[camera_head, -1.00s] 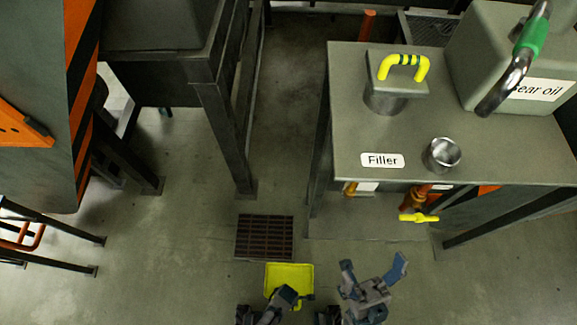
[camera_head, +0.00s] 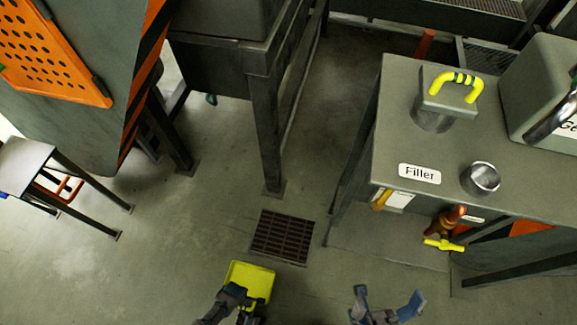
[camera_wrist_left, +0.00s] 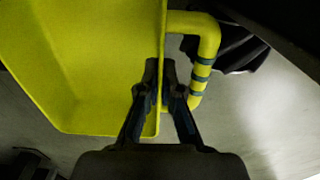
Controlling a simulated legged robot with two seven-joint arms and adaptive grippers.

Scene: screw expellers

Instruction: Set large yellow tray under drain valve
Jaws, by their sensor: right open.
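The large yellow tray (camera_head: 250,275) is at the bottom of the head view, left of centre. It fills the upper left of the left wrist view (camera_wrist_left: 85,65), with its banded yellow handle (camera_wrist_left: 207,55) to the right. My left gripper (camera_wrist_left: 163,75) is shut on the tray's side wall, one finger inside and one between wall and handle. The drain valve (camera_head: 450,220), copper-coloured with a yellow handle (camera_head: 443,245), hangs under the front of the filler table, to the right of the tray. My right gripper (camera_head: 388,302) is open and empty at the bottom, between tray and valve.
A grate (camera_head: 282,237) lies in the floor just beyond the tray. The filler table (camera_head: 440,135) carries a lidded pot and a metal cup (camera_head: 482,178). Dark metal legs (camera_head: 268,140) stand beyond the grate. A small stool (camera_head: 30,160) is at left. Floor around the tray looks clear.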

